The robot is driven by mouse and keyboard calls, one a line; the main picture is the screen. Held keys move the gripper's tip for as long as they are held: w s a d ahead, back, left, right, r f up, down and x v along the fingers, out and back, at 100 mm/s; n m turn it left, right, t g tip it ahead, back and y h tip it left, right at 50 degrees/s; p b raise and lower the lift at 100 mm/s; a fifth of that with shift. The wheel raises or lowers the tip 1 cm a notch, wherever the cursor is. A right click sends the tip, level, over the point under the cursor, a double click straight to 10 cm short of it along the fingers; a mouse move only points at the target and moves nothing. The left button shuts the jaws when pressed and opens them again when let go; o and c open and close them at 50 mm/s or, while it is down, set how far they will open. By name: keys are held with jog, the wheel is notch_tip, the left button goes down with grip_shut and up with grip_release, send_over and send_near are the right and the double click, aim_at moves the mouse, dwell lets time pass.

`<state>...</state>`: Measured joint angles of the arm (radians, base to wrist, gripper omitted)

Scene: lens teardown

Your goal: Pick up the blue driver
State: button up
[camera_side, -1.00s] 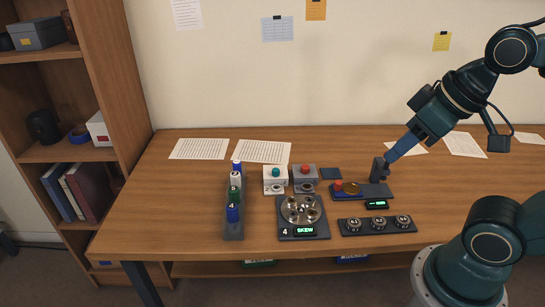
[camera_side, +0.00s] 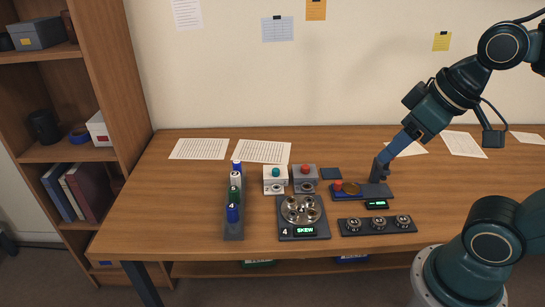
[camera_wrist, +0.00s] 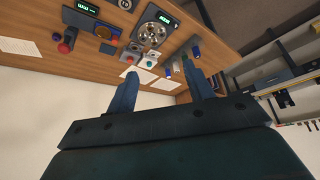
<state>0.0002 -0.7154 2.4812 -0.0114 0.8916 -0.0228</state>
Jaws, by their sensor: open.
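A dark rack (camera_side: 234,236) on the left of the table holds a row of upright drivers. A blue driver (camera_side: 232,214) is at its near end, and another blue one (camera_side: 237,168) is at its far end. A white driver (camera_side: 236,179) and a green driver (camera_side: 235,193) stand between them. In the wrist view, blue shows at both ends of the row, at a blue driver (camera_wrist: 196,52). My gripper (camera_side: 390,156) is open and empty, well to the right of the rack, above the back of a dark station. Its two spread fingers show in the wrist view (camera_wrist: 160,69).
The dark station (camera_side: 372,194) has a red knob and a dark upright post (camera_side: 379,169) close to my fingers. A round turntable unit (camera_side: 302,230) with a green display stands right of the rack. Two button boxes (camera_side: 275,187) and a three-dial strip (camera_side: 350,231) are nearby. Papers lie behind.

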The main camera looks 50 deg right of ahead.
jog(key=w+a+n+g+y, duration=0.15)
jog(key=w+n, duration=0.25)
jog(key=w, duration=0.5)
jog(key=n+g+y, duration=0.2)
jog(key=n+y, duration=0.1)
jog(key=n, duration=0.5)
send_over(233, 205)
jog(key=s+d, duration=0.2)
jog(key=d, duration=0.3)
notch_tip(233, 205, down, 14)
jog(key=shift+s+a, duration=0.15)
jog(key=shift+s, duration=0.05)
jog(key=shift+h, duration=0.25)
jog(key=shift+x, duration=4.2)
jog(key=shift+w, duration=0.1)
jog(key=shift+x, duration=2.55)
jog(key=shift+a+r, duration=0.1)
jog(key=shift+a, duration=0.05)
